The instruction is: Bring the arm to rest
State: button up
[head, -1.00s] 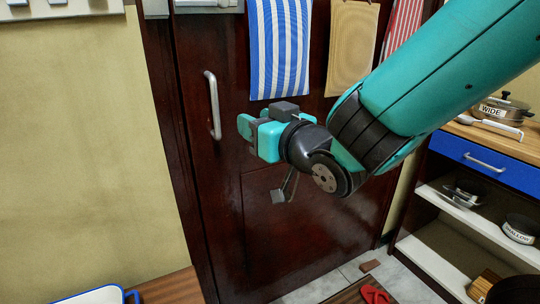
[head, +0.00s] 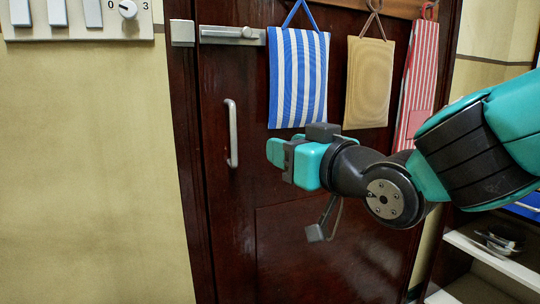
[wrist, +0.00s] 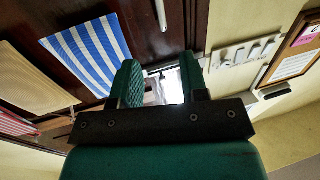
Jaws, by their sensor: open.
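My gripper (head: 276,152) is in front of the dark wooden door in the head view, pointing left. It is open, with nothing between its fingers. In the wrist view my gripper (wrist: 161,80) shows its two teal fingers apart, with a bright patch behind them. My teal and black arm (head: 470,150) comes in from the right, raised and clear of the door as far as I can tell.
The dark door (head: 240,220) has a vertical handle (head: 232,133) and a bolt (head: 232,34). A blue-striped bag (head: 298,80), a tan bag (head: 369,82) and a red-striped cloth (head: 416,78) hang there. A switch panel (head: 75,18) is upper left. Shelves (head: 490,255) stand lower right.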

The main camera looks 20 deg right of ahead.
jog(key=s+a+f+g, duration=0.1)
jog(key=s+f+g, duration=0.5)
jog(key=f, duration=0.4)
jog(key=s+d+f+n+g+h, duration=0.1)
jog(key=s+f+n+g+h, duration=0.3)
jog(key=s+g, duration=0.8)
notch_tip(320, 180, up, 27)
jog(key=s+m+t+y+p, duration=0.1)
jog(key=p, duration=2.7)
jog(key=shift+d+r+y, duration=0.15)
jog(key=shift+y, duration=0.25)
